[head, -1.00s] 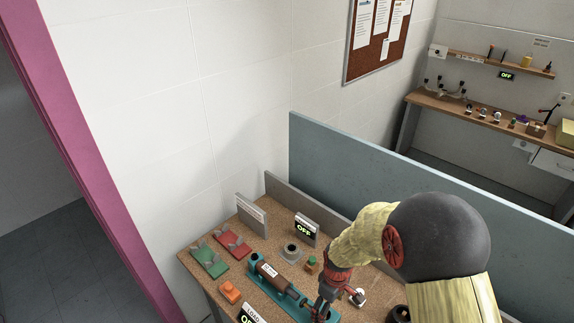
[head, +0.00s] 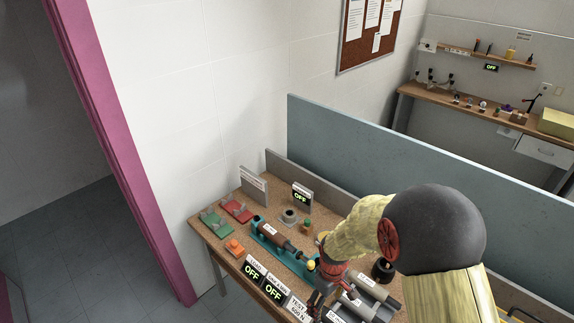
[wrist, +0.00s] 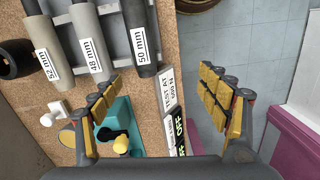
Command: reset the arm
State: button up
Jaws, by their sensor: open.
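My gripper (head: 318,298) is over the front edge of the cork-topped bench (head: 222,236) in the head view, at the end of my yellow-sleeved arm. In the wrist view my gripper (wrist: 160,108) has its two padded fingers spread wide, with nothing between them but the bench edge, sign plates and floor below. Part of the gripper is hidden by my arm in the head view.
A teal fixture (head: 285,252) with a brown cylinder stands on the bench. Green "OFF" signs (head: 252,271) line the front edge. A blue-grey partition (head: 400,160) rises behind.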

jog(key=s+d+r+m+t+b, duration=0.3)
jog(key=s+r+b, duration=0.4)
jog(key=r, duration=0.3)
jog(key=s+d+r+m+t+b, duration=0.3)
jog(key=s+r+m+b, duration=0.2)
jog(key=s+r+b, duration=0.2)
jog(key=v, duration=0.4)
jog(key=shift+s+d+b, duration=0.3)
jog(key=shift+s+b, duration=0.1)
jog(key=shift+s, duration=0.1)
